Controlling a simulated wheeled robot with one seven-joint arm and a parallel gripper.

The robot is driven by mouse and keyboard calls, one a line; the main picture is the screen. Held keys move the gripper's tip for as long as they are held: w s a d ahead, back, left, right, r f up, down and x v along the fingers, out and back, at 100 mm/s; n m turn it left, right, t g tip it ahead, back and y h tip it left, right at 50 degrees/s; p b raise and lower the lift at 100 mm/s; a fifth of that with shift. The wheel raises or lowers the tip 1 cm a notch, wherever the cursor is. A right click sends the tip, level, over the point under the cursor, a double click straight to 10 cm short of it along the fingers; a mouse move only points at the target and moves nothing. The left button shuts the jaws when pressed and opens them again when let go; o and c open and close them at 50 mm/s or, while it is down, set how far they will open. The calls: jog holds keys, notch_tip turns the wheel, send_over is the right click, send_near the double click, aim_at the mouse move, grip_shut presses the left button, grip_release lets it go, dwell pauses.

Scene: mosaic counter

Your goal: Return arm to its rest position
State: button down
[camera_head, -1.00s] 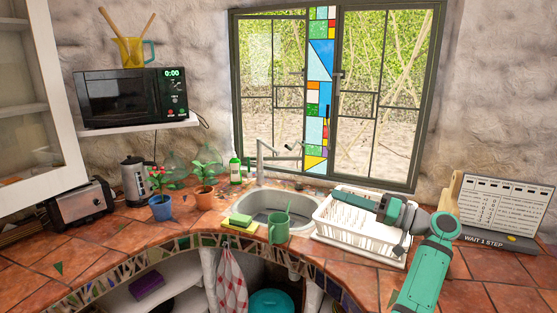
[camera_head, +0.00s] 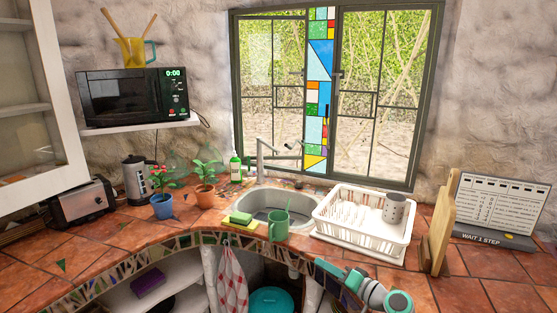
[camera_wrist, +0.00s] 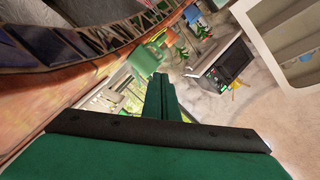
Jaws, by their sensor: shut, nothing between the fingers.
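My gripper (camera_head: 328,268) is low at the bottom right of the head view, in front of the counter's front edge and below the dish rack. In the wrist view its green fingers (camera_wrist: 161,98) are together with nothing between them. My arm is folded down there, partly cut off by the bottom of the picture. A grey speckled cup (camera_head: 395,210) stands in the right part of the white dish rack (camera_head: 362,243). My gripper is apart from both.
A green mug (camera_head: 279,225) and a sponge (camera_head: 240,218) are at the sink's (camera_head: 285,199) front edge. A wooden board (camera_head: 440,232) and a sign panel (camera_head: 497,210) stand at the right. The tiled counter front right is clear.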

jog(key=s+a+f+m+h, duration=0.15)
jog(key=s+f, duration=0.25)
jog(key=f, duration=0.4)
jog(key=s+a+f+h, duration=0.1)
jog(key=s+f+h, duration=0.15)
jog(key=f, duration=0.45)
jog(key=s+a+f+m+h, duration=0.15)
jog(key=s+f, duration=0.25)
jog(key=f, duration=0.4)
jog(key=s+a+f+h, duration=0.2)
jog(key=s+f, duration=0.3)
jog(key=s, duration=0.4)
jog(key=s+a+f+h, duration=0.1)
jog(key=s+f+h, duration=0.1)
jog(key=s+f, duration=0.45)
jog(key=s+a+r+n+h, duration=0.1)
jog(key=s+a+r, duration=0.15)
jog(key=s, duration=0.85)
jog(key=s+a+r+n+h, duration=0.1)
jog(key=s+r, duration=0.3)
jog(key=s, duration=0.6)
jog(key=s+a+r+n+t, duration=0.2)
jog(key=s+a+r+n, duration=0.1)
jog(key=s+r, duration=1)
notch_tip(320, 180, up, 2)
jog(key=shift+a+r+n+t+y, duration=0.15)
jog(key=shift+a+n+t+y, duration=0.2)
jog(key=shift+a, duration=0.3)
